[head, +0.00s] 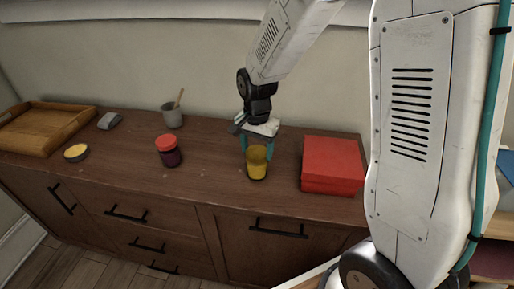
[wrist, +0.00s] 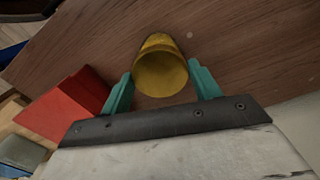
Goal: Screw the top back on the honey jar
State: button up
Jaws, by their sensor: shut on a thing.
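The honey jar (head: 257,166) is a yellow, amber-looking vessel near the counter's front edge, right of the middle. My gripper (head: 257,150) points down from above and its teal fingers are shut on the jar's two sides. In the wrist view the jar (wrist: 160,72) sits between the fingertips (wrist: 163,86), its round yellow end facing the camera with no lid on it. I cannot tell whether the jar touches the counter. A round yellow lid with a dark rim (head: 75,152) lies on the counter at the far left, well away from my gripper.
A dark jar with a red lid (head: 168,151) stands between the yellow lid and the honey jar. A red box (head: 332,166) is close right of my gripper.

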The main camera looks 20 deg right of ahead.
jog(key=shift+m, duration=0.5)
jog(key=o, duration=1.2)
jog(key=shift+c, duration=0.2)
jog(key=shift+r, duration=3)
